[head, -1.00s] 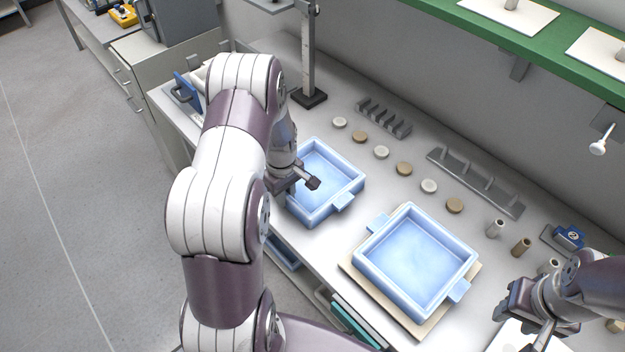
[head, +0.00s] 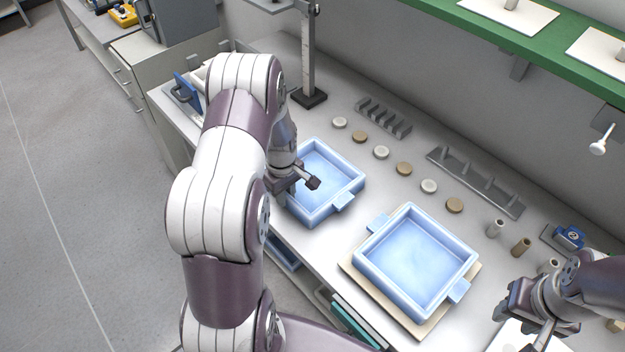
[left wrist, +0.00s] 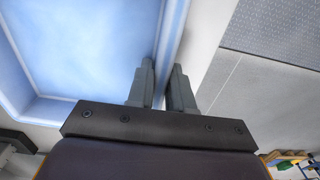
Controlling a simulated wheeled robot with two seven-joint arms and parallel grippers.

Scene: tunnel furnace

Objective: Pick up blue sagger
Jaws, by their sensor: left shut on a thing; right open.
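A light blue square sagger (head: 335,178) with side tabs stands on the white bench near the left arm. A second light blue sagger (head: 415,255) sits on a beige board closer to the front right. My left gripper (head: 303,183) is at the near-left wall of the first sagger, shut on that wall. In the left wrist view, the two fingers (left wrist: 163,85) straddle the wall of the sagger (left wrist: 85,50). My arm hides part of that sagger's left side. My right gripper (head: 530,320) is at the lower right, open and partly out of frame.
Several small round discs (head: 403,168) lie in a row behind the saggers, with a grey rack (head: 475,182) beyond. A metal stand (head: 308,60) rises behind the first sagger. A green shelf (head: 540,40) overhangs the back. The beige board (head: 350,268) lies under the second sagger.

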